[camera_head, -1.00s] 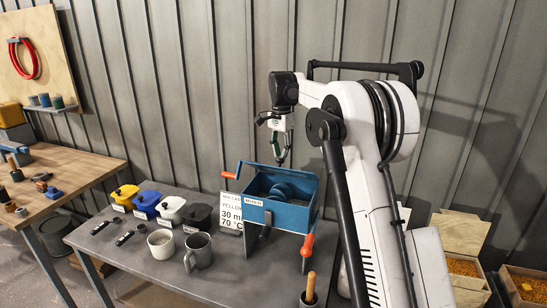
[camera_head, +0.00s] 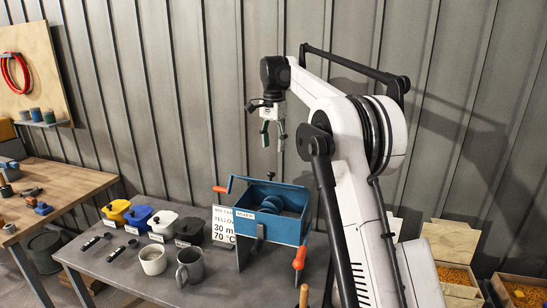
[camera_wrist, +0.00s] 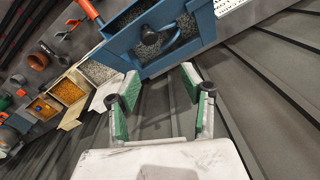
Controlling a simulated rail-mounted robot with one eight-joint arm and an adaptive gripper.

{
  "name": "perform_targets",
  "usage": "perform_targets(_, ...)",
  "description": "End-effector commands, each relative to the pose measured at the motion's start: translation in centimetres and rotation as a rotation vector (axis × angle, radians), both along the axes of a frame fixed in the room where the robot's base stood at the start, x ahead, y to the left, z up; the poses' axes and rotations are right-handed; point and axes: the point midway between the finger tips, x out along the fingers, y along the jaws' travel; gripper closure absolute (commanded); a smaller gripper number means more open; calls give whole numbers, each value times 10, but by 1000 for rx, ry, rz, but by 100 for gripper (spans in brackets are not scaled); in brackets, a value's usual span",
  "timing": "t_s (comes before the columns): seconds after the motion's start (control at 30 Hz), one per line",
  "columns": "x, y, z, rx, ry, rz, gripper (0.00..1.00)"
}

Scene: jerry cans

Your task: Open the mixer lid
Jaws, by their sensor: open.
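The mixer (camera_head: 271,224) is a blue box with a white label, standing on the grey table. It has an orange-tipped handle at its left and a larger orange handle (camera_head: 299,258) at its front right. Its top looks open, with a dark blue rounded part inside; I cannot make out a separate lid. The mixer also shows in the wrist view (camera_wrist: 119,46), at the top, with grey speckled surfaces inside its frame. My gripper (camera_head: 273,142) is open and empty, above and behind the mixer, apart from it. In the wrist view its green-padded fingers (camera_wrist: 160,92) are spread below the mixer.
Yellow (camera_head: 116,211), blue (camera_head: 138,216), white (camera_head: 162,225) and black (camera_head: 189,231) cans stand left of the mixer. A light mug (camera_head: 153,261), a grey mug (camera_head: 190,267) and a sign (camera_head: 223,226) are close by. The ribbed wall (camera_head: 200,90) is behind my gripper.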

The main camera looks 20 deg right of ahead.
Motion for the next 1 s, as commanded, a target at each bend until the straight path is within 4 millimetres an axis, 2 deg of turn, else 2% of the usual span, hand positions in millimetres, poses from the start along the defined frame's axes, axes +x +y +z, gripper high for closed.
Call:
perform_targets(0.1, 1, 0, 18, 0, 0, 0, 58)
perform_targets(0.3, 1, 0, 35, -1, 1, 0, 58)
perform_targets(0.67, 1, 0, 40, -1, 1, 0, 58)
perform_targets(0.87, 2, 5, 37, -12, -6, 70, 82)
perform_targets(1.0, 5, 19, 28, -52, -19, 303, 100)
